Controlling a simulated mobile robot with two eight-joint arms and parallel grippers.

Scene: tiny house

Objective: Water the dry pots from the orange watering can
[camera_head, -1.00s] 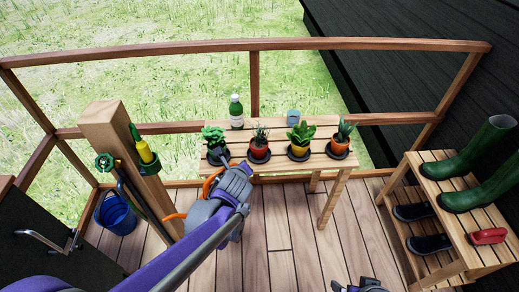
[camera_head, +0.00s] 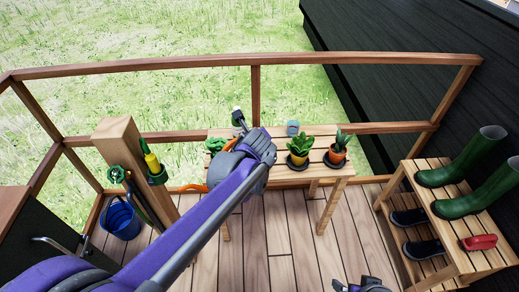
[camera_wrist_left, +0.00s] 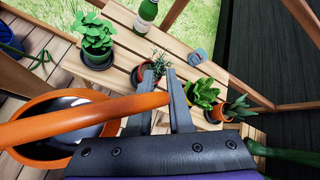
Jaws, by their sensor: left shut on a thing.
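My left gripper (camera_head: 262,138) is shut on the handle of the orange watering can (camera_wrist_left: 50,155), whose dark open top shows in the left wrist view. Only a sliver of orange shows in the head view. The can is held up near the bench's front edge. My arm hides the red pot in the head view. My right gripper (camera_head: 362,287) is at the bottom edge, partly cut off. Soil dryness cannot be told.
The slatted wooden bench (camera_head: 318,172) also holds a green bottle (camera_wrist_left: 147,12) and a blue-grey cup (camera_head: 293,127). A railing runs behind it. A wooden post (camera_head: 122,145) and a blue bucket (camera_head: 121,218) are left. A rack with green boots (camera_head: 480,195) is right.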

